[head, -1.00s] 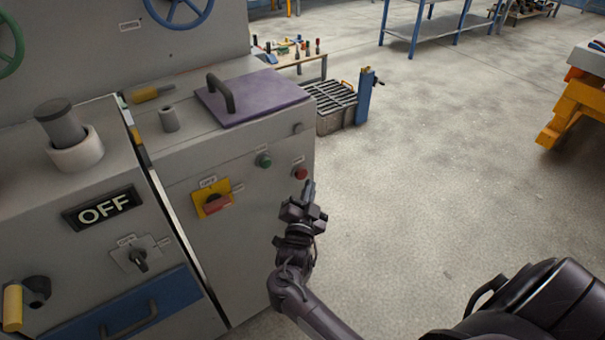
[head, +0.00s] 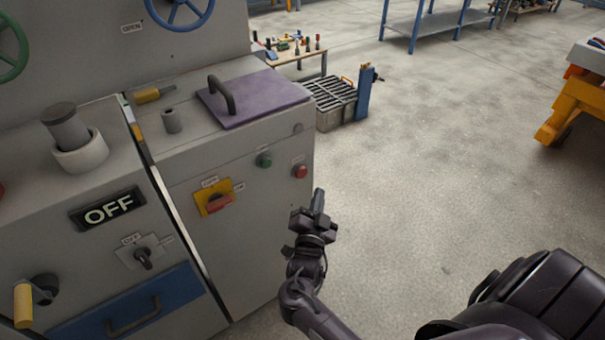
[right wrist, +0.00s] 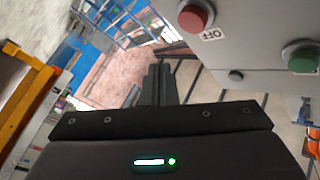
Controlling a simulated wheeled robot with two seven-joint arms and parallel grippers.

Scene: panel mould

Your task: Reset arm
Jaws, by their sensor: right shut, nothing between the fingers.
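My right gripper (head: 318,203) is in front of the machine's right corner, over the floor, a little below and right of the red button. Its fingers are shut with nothing between them, and they also show in the right wrist view (right wrist: 158,84). It appears apart from the machine. The red button (head: 300,171) and green button (head: 264,160) sit on the grey panel. The right wrist view shows a red button (right wrist: 196,15) marked OFF and a green button (right wrist: 302,57) at upper right. My left gripper is not in view.
The grey machine (head: 250,240) fills the left side, with an OFF sign (head: 108,208), a yellow-and-red switch (head: 215,198) and a purple lid (head: 255,98). A grated bin (head: 335,105) stands behind it. Open floor (head: 440,170) lies to the right; an orange cart (head: 570,105) stands at far right.

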